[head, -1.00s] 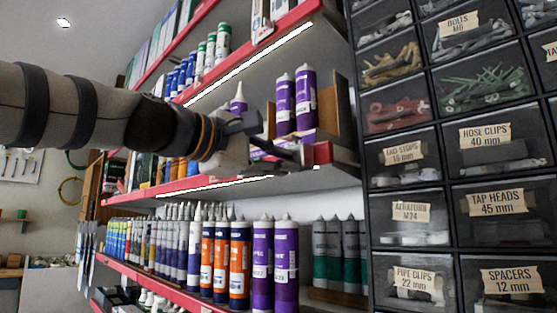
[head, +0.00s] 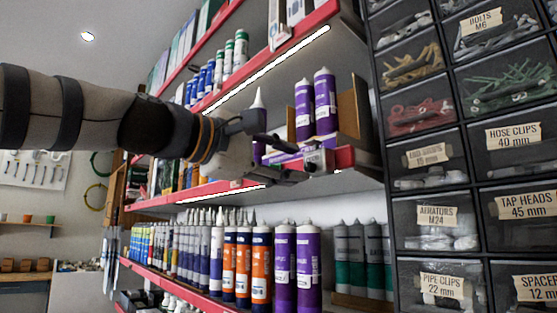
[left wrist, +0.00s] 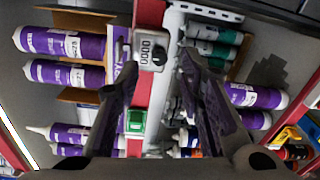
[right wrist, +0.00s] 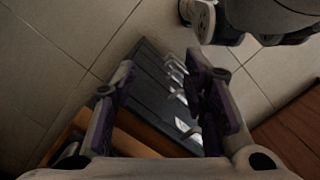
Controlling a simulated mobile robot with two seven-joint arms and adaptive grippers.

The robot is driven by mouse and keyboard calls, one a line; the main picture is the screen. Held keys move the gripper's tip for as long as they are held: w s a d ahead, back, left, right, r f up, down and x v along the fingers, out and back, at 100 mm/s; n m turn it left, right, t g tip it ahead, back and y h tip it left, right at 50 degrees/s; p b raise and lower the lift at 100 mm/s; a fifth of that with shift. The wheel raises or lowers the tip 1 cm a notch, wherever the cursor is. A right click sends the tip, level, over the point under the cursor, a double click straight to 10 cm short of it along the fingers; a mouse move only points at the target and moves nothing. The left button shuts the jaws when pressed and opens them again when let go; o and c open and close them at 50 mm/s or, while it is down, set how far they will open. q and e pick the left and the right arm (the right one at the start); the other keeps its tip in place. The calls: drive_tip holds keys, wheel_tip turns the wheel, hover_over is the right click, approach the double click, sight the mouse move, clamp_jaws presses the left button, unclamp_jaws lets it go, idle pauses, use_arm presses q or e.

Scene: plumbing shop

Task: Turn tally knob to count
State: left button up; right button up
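The tally counter is a small light-grey box (left wrist: 152,52) with a digit window that seems to read zeros, on the red shelf edge in the left wrist view. In the head view it shows small (head: 318,160) on the middle shelf's edge, just beyond my left gripper (head: 300,160). The left gripper (left wrist: 158,62) is open and empty, with one fingertip on each side of the counter. I cannot tell whether either finger touches it. My right gripper (right wrist: 160,68) is open and empty, above the floor.
Purple cartridges (head: 325,102) stand on the shelf behind the counter. More cartridges (head: 262,268) line the shelf below. A green tag (left wrist: 136,121) sits on the shelf edge near the counter. Labelled drawers (head: 430,160) rise at the right. A dark unit with handles (right wrist: 160,90) is below my right gripper.

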use_arm(q)
drive_tip(key=v, duration=0.4)
drive_tip(key=shift+s+a, duration=0.1)
idle(0.4)
